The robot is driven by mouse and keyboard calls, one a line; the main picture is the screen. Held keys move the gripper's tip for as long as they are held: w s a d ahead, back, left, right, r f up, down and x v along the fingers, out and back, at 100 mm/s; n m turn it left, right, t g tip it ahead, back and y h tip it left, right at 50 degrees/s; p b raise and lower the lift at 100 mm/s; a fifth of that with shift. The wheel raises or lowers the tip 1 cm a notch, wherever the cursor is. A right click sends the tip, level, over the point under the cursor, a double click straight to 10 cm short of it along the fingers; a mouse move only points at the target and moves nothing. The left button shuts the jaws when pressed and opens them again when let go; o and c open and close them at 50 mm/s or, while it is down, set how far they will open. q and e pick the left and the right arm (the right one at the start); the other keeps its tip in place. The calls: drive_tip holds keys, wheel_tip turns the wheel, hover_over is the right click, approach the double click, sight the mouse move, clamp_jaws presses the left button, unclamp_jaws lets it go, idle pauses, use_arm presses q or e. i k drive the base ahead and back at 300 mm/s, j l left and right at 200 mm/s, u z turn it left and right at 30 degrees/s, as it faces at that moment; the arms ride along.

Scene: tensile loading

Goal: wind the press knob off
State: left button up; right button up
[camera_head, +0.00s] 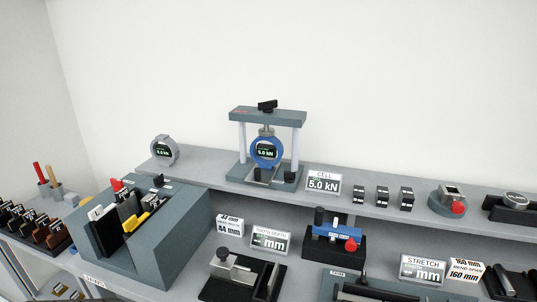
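A blue ring cell (266,153) with a dark display reading 5.0 kN is upright between the posts, below a metal piece under the beam. Neither of my grippers shows in the view, and nothing touches the knob.
A round grey gauge (164,150) stands left of the press; a "CELL 5.0 kN" sign (323,184) and several small black blocks stand to its right. A large grey-green holder (170,240) with tools is front left. The space above the press is clear.

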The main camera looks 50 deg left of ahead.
sight(266, 106)
drive_tip(key=u, duration=1.5)
